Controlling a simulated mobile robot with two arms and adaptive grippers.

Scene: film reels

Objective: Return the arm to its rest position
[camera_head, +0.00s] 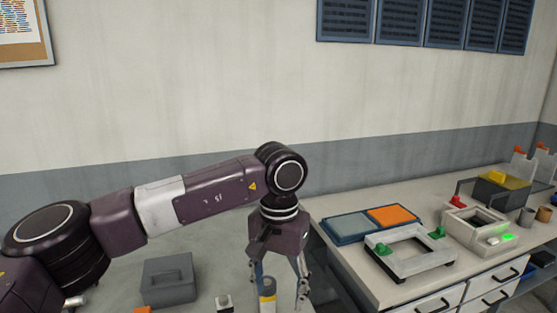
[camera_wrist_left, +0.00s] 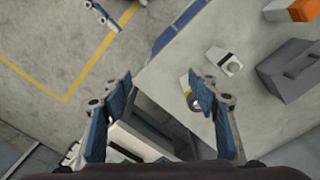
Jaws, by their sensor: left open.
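My left arm (camera_head: 215,197) reaches in from the left in the head view, and its wrist bends down at the elbow-like joint. My left gripper (camera_head: 281,290) points down, open, near the gap between the two worktops. Its fingers also show apart and empty in the left wrist view (camera_wrist_left: 152,112). A yellow-and-white cylinder (camera_head: 267,291) appears close to one finger in the head view; contact cannot be judged. Blue-grey jointed parts like a finger of my right gripper (camera_wrist_left: 101,14) show at the top of the wrist view; their opening is unclear.
A grey box (camera_head: 168,279) and a small block with a knob (camera_head: 224,303) sit on the left worktop. The right worktop holds a blue-and-orange tray (camera_head: 350,228), a white frame with green clamps (camera_head: 411,258) and a device with a green light (camera_head: 480,225). Drawers lie below.

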